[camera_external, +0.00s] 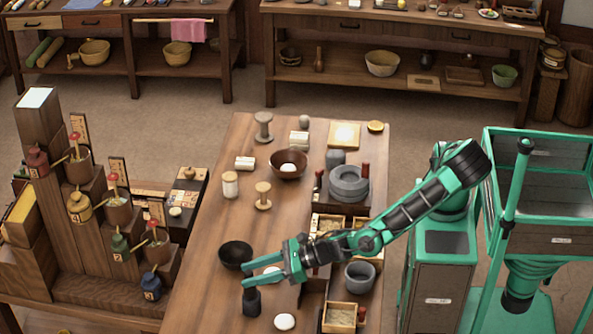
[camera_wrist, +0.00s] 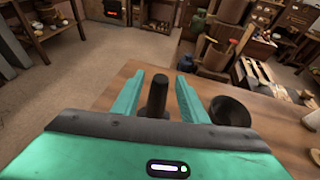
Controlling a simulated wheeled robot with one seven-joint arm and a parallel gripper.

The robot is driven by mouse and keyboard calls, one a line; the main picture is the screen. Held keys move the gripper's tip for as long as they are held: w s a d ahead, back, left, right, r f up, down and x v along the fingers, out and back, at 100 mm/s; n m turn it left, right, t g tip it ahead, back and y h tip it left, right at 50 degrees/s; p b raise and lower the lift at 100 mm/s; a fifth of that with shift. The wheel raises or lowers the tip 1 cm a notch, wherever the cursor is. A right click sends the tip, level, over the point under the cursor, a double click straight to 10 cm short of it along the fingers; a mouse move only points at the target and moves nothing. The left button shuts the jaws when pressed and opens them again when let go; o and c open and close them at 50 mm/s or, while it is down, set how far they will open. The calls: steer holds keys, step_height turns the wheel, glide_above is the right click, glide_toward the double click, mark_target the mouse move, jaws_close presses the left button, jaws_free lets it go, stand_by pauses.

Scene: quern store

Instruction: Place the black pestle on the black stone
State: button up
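The black pestle (camera_external: 251,303) stands upright near the front left part of the wooden table, its wider end down. My gripper (camera_external: 250,277) is at its upper part. In the wrist view the pestle (camera_wrist: 156,97) stands between the two green fingers (camera_wrist: 159,78), with gaps visible on both sides, so the gripper looks open around it. I cannot clearly pick out a black stone. A grey round quern stone (camera_external: 349,183) sits at the table's right side, and a dark area beside the trays is partly hidden by my arm.
A black bowl (camera_external: 235,252) stands close behind the pestle; it also shows in the wrist view (camera_wrist: 229,111). A white round thing (camera_external: 284,321) lies in front. A grey mortar (camera_external: 360,276) and wooden trays (camera_external: 342,317) stand to the right.

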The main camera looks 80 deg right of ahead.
steer(key=v, duration=0.6)
steer(key=shift+s, duration=0.4)
steer(key=shift+d+r, duration=0.15)
steer(key=shift+d, duration=0.05)
